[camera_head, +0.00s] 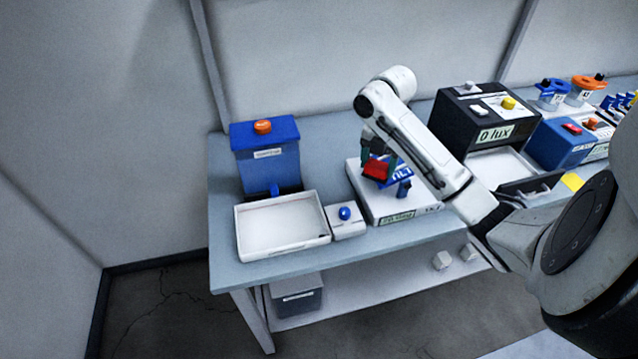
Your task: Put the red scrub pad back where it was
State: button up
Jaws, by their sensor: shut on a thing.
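The red scrub pad (376,169) is between the fingers of my gripper (378,160), which is shut on it. My gripper points down over the white box (384,211) with a blue label and a green display, near the middle of the bench. The pad shows over the left part of that box's top. I cannot tell whether it touches the box or hangs just above it. My arm comes in from the right and partly covers the box. The place where the pad was before cannot be made out.
On the grey-blue bench (225,222), a white tray (283,252) stands in front of a blue bin (268,165) with an orange knob. A small white box (345,221) with a blue button stands beside the tray. A black "0 lux" box (481,122) and a blue box (560,142) stand right.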

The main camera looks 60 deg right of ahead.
jog(key=w+f+b, duration=0.2)
jog(key=w, duration=0.1)
jog(key=w+f+b, duration=0.3)
jog(key=w, duration=0.1)
jog(key=w+f+b, duration=0.2)
jog(key=w+b, duration=0.1)
jog(key=w, duration=0.1)
jog(key=shift+w+d+f, duration=0.1)
jog(key=shift+d+f, duration=0.2)
jog(key=shift+w+f+b, duration=0.45)
jog(key=shift+w+b, duration=0.05)
jog(key=shift+b, duration=0.05)
jog(key=shift+w+f, duration=0.4)
jog(key=shift+f, duration=0.05)
jog(key=shift+w+f, duration=0.15)
jog(key=shift+f, duration=1.5)
jog(key=shift+f, duration=0.15)
jog(key=o, duration=1)
